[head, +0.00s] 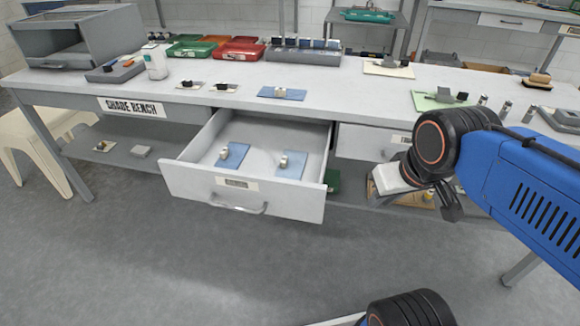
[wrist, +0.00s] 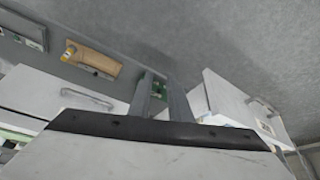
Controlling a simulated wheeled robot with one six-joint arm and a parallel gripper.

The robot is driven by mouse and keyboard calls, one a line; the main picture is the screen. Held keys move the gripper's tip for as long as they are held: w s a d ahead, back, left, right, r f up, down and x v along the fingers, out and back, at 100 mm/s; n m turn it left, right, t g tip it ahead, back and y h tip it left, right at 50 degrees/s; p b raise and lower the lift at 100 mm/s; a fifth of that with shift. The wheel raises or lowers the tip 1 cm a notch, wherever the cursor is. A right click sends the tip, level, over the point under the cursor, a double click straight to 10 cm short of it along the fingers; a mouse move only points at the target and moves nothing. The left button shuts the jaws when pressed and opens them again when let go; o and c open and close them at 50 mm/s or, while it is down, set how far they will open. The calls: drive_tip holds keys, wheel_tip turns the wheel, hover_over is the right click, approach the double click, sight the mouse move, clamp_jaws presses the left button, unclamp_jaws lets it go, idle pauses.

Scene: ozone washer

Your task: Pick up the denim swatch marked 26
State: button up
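Two blue denim swatches lie in the open drawer (head: 242,196), a left one (head: 238,152) and a right one (head: 296,170), each with a small pale roll-like piece on it. A third blue swatch (head: 289,95) lies on the bench top behind the drawer, with a dark and silver piece on it. No number is legible, so I cannot tell which is 26. My gripper (wrist: 160,85) is open and empty in the wrist view, its two grey fingers apart. In the head view it hangs before the bench, right of the drawer and clear of the swatches.
The bench (head: 225,97) carries coloured trays (head: 240,49), a green swatch (head: 432,101) and a cream swatch (head: 388,69). A closed drawer (head: 365,142) is right of the open one. A lower shelf (head: 120,152) runs beneath. The floor in front is clear.

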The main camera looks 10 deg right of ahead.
drive_tip(key=o, duration=0.5)
drive_tip(key=shift+o, duration=0.8)
drive_tip(key=shift+w+a+r, duration=0.15)
drive_tip(key=shift+w+r, duration=0.2)
wheel_tip(320, 180, up, 10)
drive_tip(key=n+g, duration=0.5)
drive_tip(key=n, duration=0.8)
hover_over(285, 159)
drive_tip(key=f, duration=1.1)
drive_tip(key=shift+w+d, duration=0.1)
drive_tip(key=shift+d, duration=0.2)
drive_tip(key=shift+a+f, duration=0.15)
drive_tip(key=shift+f, duration=1.2)
drive_tip(key=shift+a+f, duration=0.1)
drive_tip(key=shift+f, duration=1.2)
